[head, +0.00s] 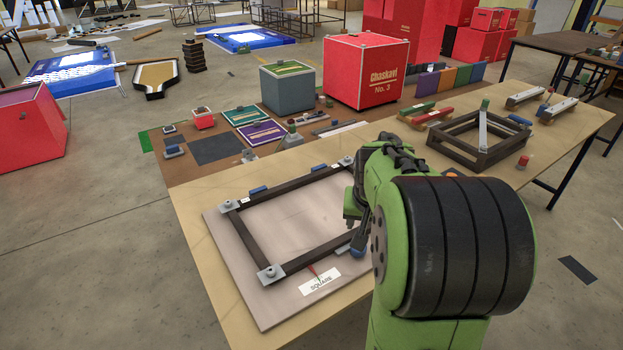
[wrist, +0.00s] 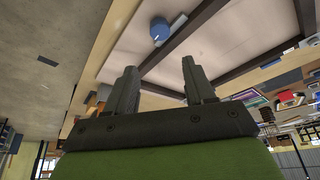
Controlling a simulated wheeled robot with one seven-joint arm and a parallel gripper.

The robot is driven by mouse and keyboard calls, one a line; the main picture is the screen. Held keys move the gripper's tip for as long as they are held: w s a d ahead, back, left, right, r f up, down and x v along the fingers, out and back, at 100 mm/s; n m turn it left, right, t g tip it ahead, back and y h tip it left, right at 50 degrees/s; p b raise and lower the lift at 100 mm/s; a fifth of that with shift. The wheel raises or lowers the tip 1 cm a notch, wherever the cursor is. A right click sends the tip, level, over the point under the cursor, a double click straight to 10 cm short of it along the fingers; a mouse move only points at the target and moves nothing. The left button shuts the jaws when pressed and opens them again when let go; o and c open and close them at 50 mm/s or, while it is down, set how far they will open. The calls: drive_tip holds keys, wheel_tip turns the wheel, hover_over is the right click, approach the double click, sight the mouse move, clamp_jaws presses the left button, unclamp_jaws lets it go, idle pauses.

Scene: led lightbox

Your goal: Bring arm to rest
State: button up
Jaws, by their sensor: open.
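My green arm reaches in from the lower right in the head view. My gripper (head: 352,218) is over the right side of a dark square frame (head: 247,246) that lies on a pale board marked SQUARE (head: 232,288). In the wrist view my gripper (wrist: 158,82) has its two dark fingers apart with nothing between them. The dark frame bars (wrist: 192,30) and a blue round knob (wrist: 159,30) show beyond the fingertips. My arm hides the frame's right corner in the head view.
The long wooden table (head: 187,213) also carries an open dark box frame (head: 475,150), a grey box (head: 287,88) and a red Chaskavi box (head: 366,72). A red box (head: 30,130) stands on the floor at left. Bare floor (head: 110,250) lies left of the table.

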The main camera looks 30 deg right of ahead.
drive_tip(key=s+a+r+n+t+y+p, duration=0.1)
drive_tip(key=s+a+r+n+p, duration=0.25)
drive_tip(key=a+r, duration=0.65)
drive_tip(key=s+a+r+n+t+y+p, duration=0.1)
drive_tip(key=s+a+n+p, duration=0.2)
drive_tip(key=s+a, duration=0.8)
drive_tip(key=shift+s+a+r+n+y+p, duration=0.3)
drive_tip(key=shift+a+n+y, duration=0.1)
drive_tip(key=shift+n, duration=0.35)
drive_tip(key=shift+d, duration=0.1)
